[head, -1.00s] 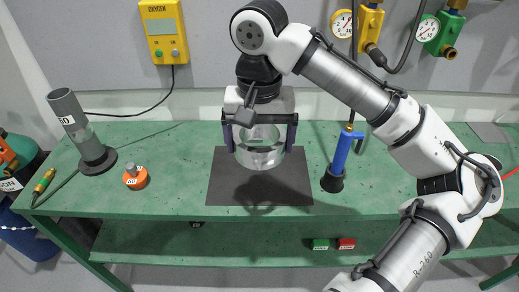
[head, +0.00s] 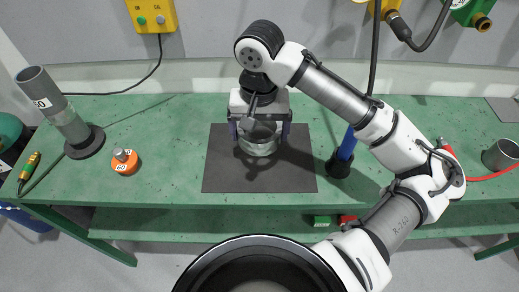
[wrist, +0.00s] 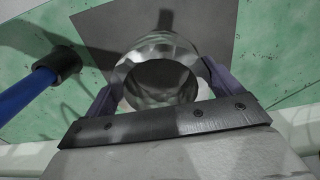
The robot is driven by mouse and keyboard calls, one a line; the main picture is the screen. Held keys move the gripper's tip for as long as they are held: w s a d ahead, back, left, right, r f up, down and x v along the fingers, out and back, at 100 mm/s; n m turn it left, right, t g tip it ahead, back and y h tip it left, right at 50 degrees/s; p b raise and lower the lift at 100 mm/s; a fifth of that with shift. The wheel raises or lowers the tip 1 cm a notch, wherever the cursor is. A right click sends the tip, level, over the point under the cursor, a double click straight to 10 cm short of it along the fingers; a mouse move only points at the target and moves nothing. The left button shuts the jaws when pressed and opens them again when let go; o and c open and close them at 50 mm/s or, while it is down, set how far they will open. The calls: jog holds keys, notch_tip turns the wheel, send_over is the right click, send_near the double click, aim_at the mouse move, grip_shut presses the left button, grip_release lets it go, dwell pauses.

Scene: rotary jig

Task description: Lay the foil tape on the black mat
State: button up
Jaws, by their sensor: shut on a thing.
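The foil tape (head: 258,147) is a shiny silver ring. It lies flat between the two dark fingers of my gripper (head: 261,134), which is shut on its outer sides. The black mat (head: 222,172) lies flat on the green bench, below the tape. In the wrist view the ring (wrist: 128,75) sits between the purple-grey fingers, with the dark mat (wrist: 215,30) behind it. The tape is over the mat and very close to it; I cannot tell whether it touches. My gripper hides part of the ring in the head view.
A blue-handled tool with a black foot (head: 341,163) stands just right of the mat. An orange weight (head: 125,162) and a grey tube on a round base (head: 62,110) stand to the left. A metal cup (head: 500,154) is at the far right.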

aim_at(260, 161)
notch_tip(260, 161, down, 9)
jog(key=shift+r+p, duration=0.2)
jog(key=shift+p, duration=0.1)
jog(key=shift+f, duration=0.2)
jog(key=o, duration=0.8)
jog(key=shift+o, duration=0.2)
notch_tip(260, 161, up, 12)
jog(key=b, duration=0.1)
jog(key=shift+r+b, duration=0.25)
jog(key=shift+b, duration=0.05)
